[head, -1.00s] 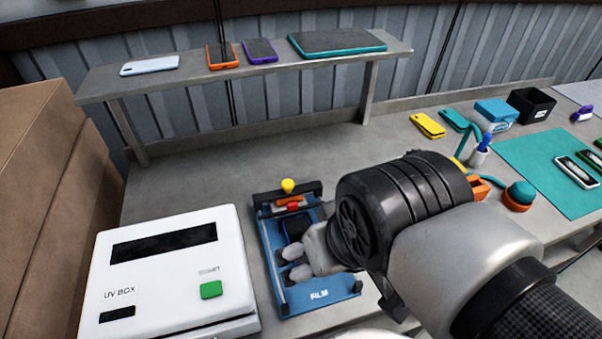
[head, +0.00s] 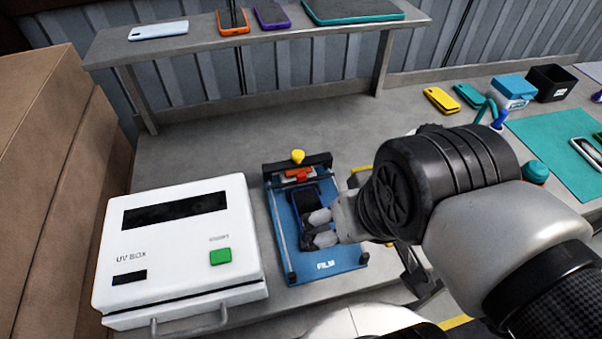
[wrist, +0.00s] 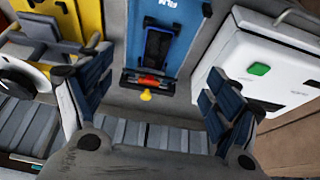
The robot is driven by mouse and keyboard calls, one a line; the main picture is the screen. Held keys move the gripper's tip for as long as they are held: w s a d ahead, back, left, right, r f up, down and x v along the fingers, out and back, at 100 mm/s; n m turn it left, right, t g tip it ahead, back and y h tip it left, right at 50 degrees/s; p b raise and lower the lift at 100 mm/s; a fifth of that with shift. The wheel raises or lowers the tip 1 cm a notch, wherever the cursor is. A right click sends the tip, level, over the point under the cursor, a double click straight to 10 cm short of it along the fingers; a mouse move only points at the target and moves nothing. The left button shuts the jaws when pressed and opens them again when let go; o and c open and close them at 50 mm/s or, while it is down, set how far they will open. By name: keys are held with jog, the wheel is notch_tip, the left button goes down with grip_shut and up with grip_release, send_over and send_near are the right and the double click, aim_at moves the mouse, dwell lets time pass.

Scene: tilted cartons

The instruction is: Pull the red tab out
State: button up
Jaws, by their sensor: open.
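The red tab (head: 302,177) is a small red piece beside an orange strip near the far end of the blue film device (head: 347,262). In the wrist view the red tab (wrist: 148,81) lies at the near end of a dark phone (wrist: 159,45). My gripper (head: 322,228) is open and empty, with its grey fingertips over the right side of the device, on the near side of the tab. In the wrist view the fingers of my gripper (wrist: 155,98) are spread wide, with the tab between them in the picture but apart from both.
A yellow knob (head: 298,156) stands at the device's far end, just beyond the tab. A white UV box (head: 180,245) stands close on the left. A shelf (head: 180,58) with phones runs behind. The bench between device and shelf is clear.

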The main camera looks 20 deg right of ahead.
aim_at(302, 175)
jog(key=shift+c, duration=0.2)
dwell(0.3)
